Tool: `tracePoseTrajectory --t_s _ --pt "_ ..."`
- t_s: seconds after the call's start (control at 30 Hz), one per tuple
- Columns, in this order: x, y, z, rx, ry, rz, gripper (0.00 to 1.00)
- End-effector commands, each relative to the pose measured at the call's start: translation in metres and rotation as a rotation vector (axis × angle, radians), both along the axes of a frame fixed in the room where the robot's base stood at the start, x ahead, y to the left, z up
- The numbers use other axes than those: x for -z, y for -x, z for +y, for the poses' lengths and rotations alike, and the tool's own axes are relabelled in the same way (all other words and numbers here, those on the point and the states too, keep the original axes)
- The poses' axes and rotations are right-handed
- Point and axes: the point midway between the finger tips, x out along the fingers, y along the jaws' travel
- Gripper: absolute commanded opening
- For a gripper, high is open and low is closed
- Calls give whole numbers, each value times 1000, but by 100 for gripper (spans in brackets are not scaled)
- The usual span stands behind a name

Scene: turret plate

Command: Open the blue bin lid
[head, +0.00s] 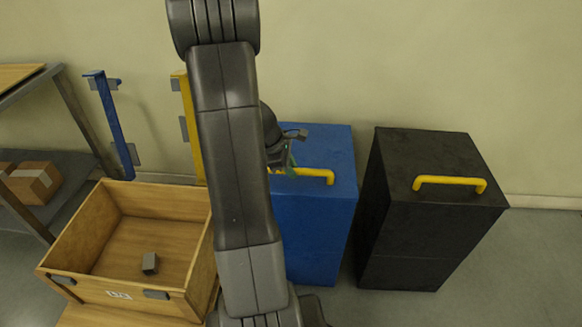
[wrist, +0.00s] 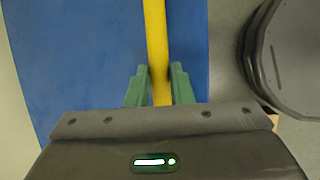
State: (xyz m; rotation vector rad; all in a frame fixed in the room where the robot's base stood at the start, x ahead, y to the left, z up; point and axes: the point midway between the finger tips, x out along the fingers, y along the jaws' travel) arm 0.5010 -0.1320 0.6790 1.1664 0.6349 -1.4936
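The blue bin (head: 314,225) stands against the wall, partly hidden behind my arm in the head view. Its blue lid (head: 335,145) looks closed and has a yellow bar handle (head: 318,175). In the wrist view the blue lid (wrist: 70,60) fills the left and middle, and the yellow handle (wrist: 155,40) runs up the middle. My gripper (wrist: 160,75) has its green fingers on either side of the handle, close to it. Whether both fingers touch the handle cannot be told. In the head view my gripper (head: 290,158) is at the handle's left part, mostly hidden by my arm.
A black bin (head: 425,215) with a yellow handle (head: 450,181) stands close on the right. A wooden crate (head: 80,225) holding a small grey block (head: 150,263) is at the left. A shelf with a cardboard box (head: 35,182) stands at the far left. Floor is free at the right.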

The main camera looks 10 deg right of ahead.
Motion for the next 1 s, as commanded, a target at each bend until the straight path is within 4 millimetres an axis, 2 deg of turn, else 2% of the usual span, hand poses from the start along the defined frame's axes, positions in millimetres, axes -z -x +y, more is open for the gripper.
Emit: tracePoseTrajectory --t_s 0.03,0.1,0.47,1.0 --pt "0 0 0 0 0 0 10" --pt "0 0 0 0 0 0 0" --pt "-7 0 0 0 -3 10 0" --pt "-58 -8 -3 1 -41 145 0"
